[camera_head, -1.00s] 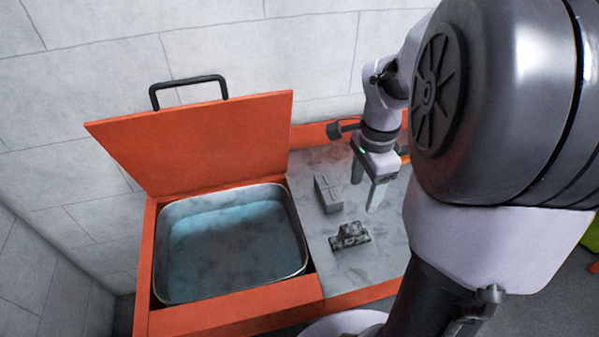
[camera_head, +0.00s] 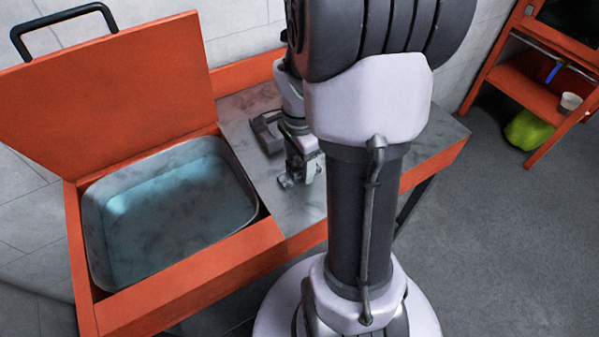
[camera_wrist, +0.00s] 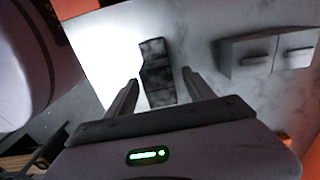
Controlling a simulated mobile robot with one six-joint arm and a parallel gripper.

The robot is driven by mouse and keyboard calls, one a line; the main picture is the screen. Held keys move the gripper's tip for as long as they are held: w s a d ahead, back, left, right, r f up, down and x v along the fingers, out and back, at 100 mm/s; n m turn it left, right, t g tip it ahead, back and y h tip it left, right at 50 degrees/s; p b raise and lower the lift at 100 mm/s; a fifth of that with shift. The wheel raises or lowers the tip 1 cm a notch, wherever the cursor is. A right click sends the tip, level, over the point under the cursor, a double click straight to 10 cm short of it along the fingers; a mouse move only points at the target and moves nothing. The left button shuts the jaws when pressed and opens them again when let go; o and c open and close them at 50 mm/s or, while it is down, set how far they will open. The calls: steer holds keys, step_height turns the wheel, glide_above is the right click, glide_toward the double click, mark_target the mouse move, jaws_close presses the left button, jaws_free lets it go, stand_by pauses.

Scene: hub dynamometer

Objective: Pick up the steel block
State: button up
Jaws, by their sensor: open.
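The steel block, a dark mottled stepped piece (camera_wrist: 155,72), lies on the pale marbled worktop (camera_wrist: 105,55). In the head view its edge (camera_head: 285,181) shows beside my fingers; the rest is hidden behind my gripper and arm. My gripper (camera_wrist: 160,78) is open and empty, also seen in the head view (camera_head: 303,172). In the wrist view its two fingers stand on either side of the near part of the block, with a gap to each side. I cannot tell the height of the fingertips over the worktop.
A light grey block with slots (camera_wrist: 262,52) lies right of the steel block; it also shows in the head view (camera_head: 268,133). An orange-framed basin of bluish liquid (camera_head: 170,215) with a raised lid (camera_head: 110,90) stands left. An orange shelf (camera_head: 535,80) stands far right.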

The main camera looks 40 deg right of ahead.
steer(key=shift+r, duration=0.1)
jaws_close()
stand_by(1.2)
